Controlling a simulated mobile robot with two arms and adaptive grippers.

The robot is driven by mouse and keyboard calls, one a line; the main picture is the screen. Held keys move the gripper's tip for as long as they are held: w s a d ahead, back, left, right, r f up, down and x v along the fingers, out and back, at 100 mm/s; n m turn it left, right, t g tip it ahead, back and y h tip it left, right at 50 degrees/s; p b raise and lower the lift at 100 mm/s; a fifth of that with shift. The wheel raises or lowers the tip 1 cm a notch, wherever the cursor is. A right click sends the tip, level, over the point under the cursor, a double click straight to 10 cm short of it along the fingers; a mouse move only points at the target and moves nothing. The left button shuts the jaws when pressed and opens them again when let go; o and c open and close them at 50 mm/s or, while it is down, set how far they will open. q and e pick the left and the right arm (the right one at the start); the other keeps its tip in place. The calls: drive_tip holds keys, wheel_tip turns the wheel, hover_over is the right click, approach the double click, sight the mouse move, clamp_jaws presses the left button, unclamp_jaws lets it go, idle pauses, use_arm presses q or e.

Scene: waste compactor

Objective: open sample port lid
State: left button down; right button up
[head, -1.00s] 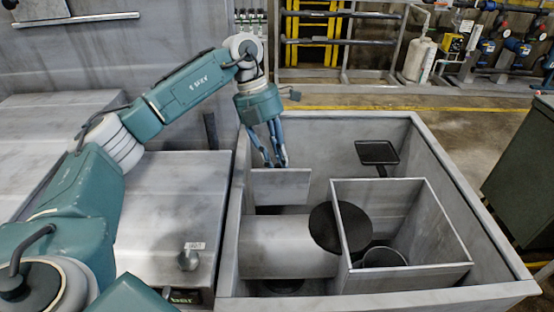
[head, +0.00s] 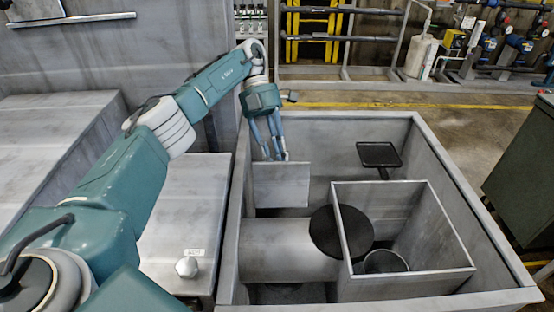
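A flat grey square plate (head: 281,186), which looks like the sample port lid, stands tilted up over a dark opening (head: 285,212) on top of the grey horizontal cylinder (head: 285,249). My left gripper (head: 276,158) hangs down at the plate's far top edge. Its fingers are apart, with a gap between them, and nothing shows held. The fingertips are partly hidden behind the plate, so I cannot tell whether they touch it. My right gripper is not in view.
The grey bin walls (head: 452,190) surround the cylinder. An inner open box (head: 415,285) stands at the right, beside a black disc (head: 341,232). A small black plate on a stalk (head: 378,154) is at the back right. A grey cabinet (head: 185,215) stands left.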

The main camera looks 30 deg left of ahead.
use_arm(q)
drive_tip(key=shift+a+f, duration=0.1)
drive_tip(key=shift+f, duration=0.45)
drive_tip(key=c, duration=1.7)
unclamp_jaws()
drive_tip(key=shift+c, duration=0.2)
drive_tip(key=shift+o, duration=1.4)
drive_tip(key=shift+w+a+f, duration=0.1)
drive_tip(key=shift+w+f, duration=0.05)
drive_tip(key=shift+w, duration=0.05)
wheel_tip(320, 180, up, 10)
drive_tip(key=w, duration=0.1)
drive_tip(key=shift+f, duration=0.1)
